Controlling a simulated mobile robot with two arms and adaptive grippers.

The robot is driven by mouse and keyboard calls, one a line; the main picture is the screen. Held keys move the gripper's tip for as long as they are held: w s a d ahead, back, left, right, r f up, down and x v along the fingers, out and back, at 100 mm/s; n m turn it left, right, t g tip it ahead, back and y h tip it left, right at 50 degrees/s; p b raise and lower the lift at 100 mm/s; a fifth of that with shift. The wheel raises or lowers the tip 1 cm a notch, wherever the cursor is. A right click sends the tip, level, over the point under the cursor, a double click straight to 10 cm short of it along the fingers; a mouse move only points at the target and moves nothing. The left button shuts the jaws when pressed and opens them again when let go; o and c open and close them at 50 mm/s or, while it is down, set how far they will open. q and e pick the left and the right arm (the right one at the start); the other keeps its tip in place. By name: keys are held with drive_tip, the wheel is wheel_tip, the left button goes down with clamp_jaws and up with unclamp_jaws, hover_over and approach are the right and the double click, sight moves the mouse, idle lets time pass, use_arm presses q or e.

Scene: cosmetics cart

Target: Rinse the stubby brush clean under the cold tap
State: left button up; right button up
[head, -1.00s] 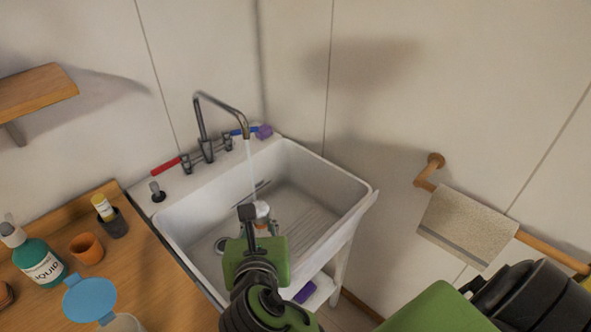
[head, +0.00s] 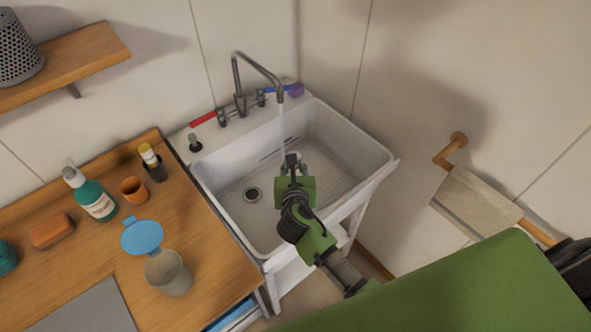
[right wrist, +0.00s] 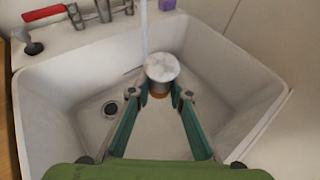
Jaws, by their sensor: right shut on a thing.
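My right gripper (head: 293,162) reaches over the sink and is shut. In the right wrist view its fingers (right wrist: 160,93) close around a short round thing with a whitish top and an orange-brown lower part, which I take for the stubby brush (right wrist: 160,67). In the head view the brush is mostly hidden by the gripper. A thin water stream (head: 282,125) runs from the grey tap (head: 258,66). In the right wrist view the stream (right wrist: 144,30) comes down at the brush's upper left edge; I cannot tell whether it touches it. My left gripper is not in view.
The white sink (head: 375,158) has a drain (head: 252,194), a red handle (head: 203,119) and a blue handle (head: 276,91) with a purple thing (head: 297,89) beside it. A wooden counter (head: 215,262) with bottles and cups stands left. A towel (head: 475,203) hangs right.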

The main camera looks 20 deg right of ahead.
drive_tip(key=w+d+f+b, duration=0.1)
drive_tip(key=w+f+b, duration=0.1)
drive_tip(key=w+b, duration=0.4)
drive_tip(key=shift+w+f, duration=0.15)
drive_tip(key=shift+w, duration=2.55)
drive_tip(key=shift+d, duration=0.1)
drive_tip(key=shift+s+d+p, duration=0.1)
drive_tip(key=shift+d+p, duration=0.5)
drive_tip(key=shift+p, duration=0.05)
drive_tip(key=shift+a, duration=0.25)
drive_tip(key=shift+a, duration=0.4)
